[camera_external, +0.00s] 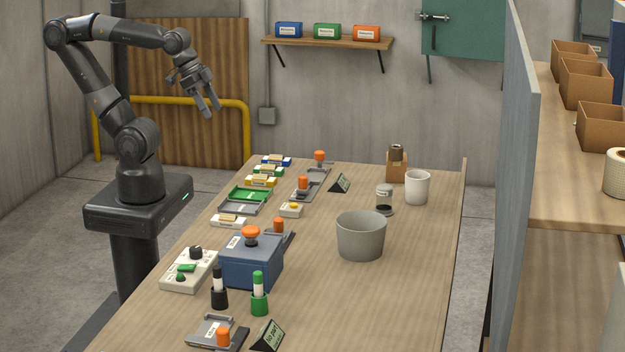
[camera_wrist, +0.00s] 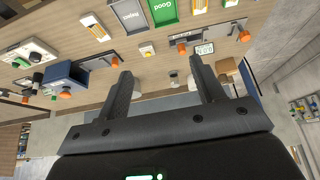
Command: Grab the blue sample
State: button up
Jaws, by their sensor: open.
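The blue sample (camera_external: 276,160) is a small flat piece with a blue base and a pale top. It lies at the far left end of the wooden table, at the back of a row with a green sample (camera_external: 268,170) and a yellow sample (camera_external: 261,181). My gripper (camera_external: 212,106) is open and empty, raised in the air left of the table's far end, apart from the blue sample. Its two spread fingers also show in the wrist view (camera_wrist: 160,88) with nothing between them. I cannot make out the blue sample in the wrist view.
Orange-knobbed tools (camera_external: 319,157) stand right of the samples. A green tray (camera_external: 250,194) and grey tray (camera_external: 239,208) lie nearer. A blue machine (camera_external: 251,260), a grey bin (camera_external: 361,238) and a white cup (camera_external: 418,188) stand on the table. A shelf (camera_external: 328,42) hangs behind.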

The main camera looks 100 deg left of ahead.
jog(key=g, duration=0.6)
send_over(276, 159)
jog(key=w+a, duration=0.1)
jog(key=w, duration=0.1)
notch_tip(276, 159, down, 19)
jog(key=shift+s+a+r, duration=0.1)
jog(key=shift+s+r, duration=0.05)
jog(key=shift+r, duration=0.05)
jog(key=f, duration=0.2)
jog(key=s+f, duration=0.1)
jog(key=f, duration=0.1)
jog(key=shift+f, duration=0.15)
jog(key=shift+w+f, duration=0.1)
jog(key=shift+f, duration=0.35)
